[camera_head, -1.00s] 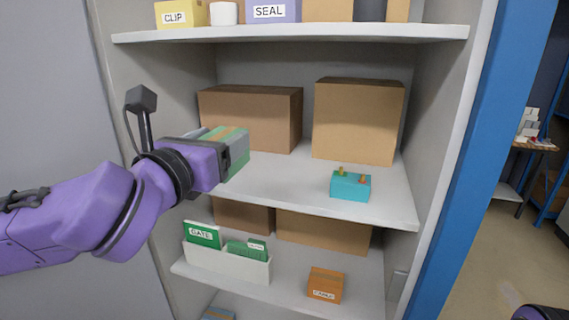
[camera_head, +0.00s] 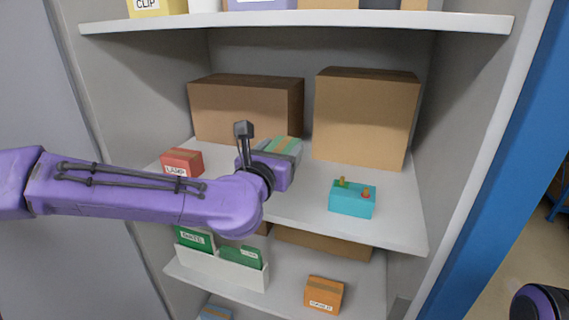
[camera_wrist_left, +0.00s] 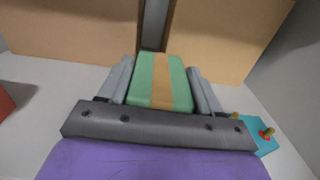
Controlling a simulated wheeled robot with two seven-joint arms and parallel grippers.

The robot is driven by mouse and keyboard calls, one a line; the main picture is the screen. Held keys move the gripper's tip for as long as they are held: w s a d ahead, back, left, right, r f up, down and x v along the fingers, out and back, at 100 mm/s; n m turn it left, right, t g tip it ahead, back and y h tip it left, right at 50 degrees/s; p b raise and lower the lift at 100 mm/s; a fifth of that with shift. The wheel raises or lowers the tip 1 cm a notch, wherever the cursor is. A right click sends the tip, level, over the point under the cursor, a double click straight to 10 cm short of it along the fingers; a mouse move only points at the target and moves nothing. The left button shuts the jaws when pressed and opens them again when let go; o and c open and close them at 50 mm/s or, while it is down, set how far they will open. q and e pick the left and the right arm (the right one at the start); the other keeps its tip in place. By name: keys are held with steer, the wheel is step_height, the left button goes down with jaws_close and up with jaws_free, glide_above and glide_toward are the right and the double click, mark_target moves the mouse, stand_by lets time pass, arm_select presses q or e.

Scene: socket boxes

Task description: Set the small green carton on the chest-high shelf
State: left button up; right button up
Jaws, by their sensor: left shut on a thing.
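The small green carton (camera_head: 284,147), with a tan stripe, is held between the fingers of my left gripper (camera_head: 280,152). In the left wrist view the carton (camera_wrist_left: 161,80) sits between the two grey fingers (camera_wrist_left: 160,85), with the large boxes just beyond it. The gripper is over the middle shelf (camera_head: 310,215). Whether the carton touches the shelf cannot be told. Part of my right arm shows at the lower right corner; its fingers do not show.
A red carton (camera_head: 182,162) stands left on this shelf, and a teal block with knobs (camera_head: 352,199) right. Large brown boxes (camera_head: 247,112) (camera_head: 365,118) stand behind. Below are a white bin of green cartons (camera_head: 222,267) and an orange carton (camera_head: 323,294). Free shelf lies between carton and teal block.

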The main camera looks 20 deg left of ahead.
arm_select(q)
steer(key=shift+w+d+f, duration=0.1)
steer(key=shift+w+f, duration=0.95)
steer(key=shift+f, duration=0.05)
steer(key=f+p, duration=0.2)
steer(key=f, duration=0.1)
steer(key=shift+s, duration=0.2)
steer(key=shift+w+d+f, duration=0.15)
steer(key=shift+w+f, duration=0.1)
steer(key=shift+f, duration=0.2)
steer(key=o, duration=1.3)
steer(key=shift+s+a, duration=0.15)
steer(key=shift+a, duration=0.05)
steer(key=shift+d+r, duration=0.1)
steer(key=shift+r, duration=0.1)
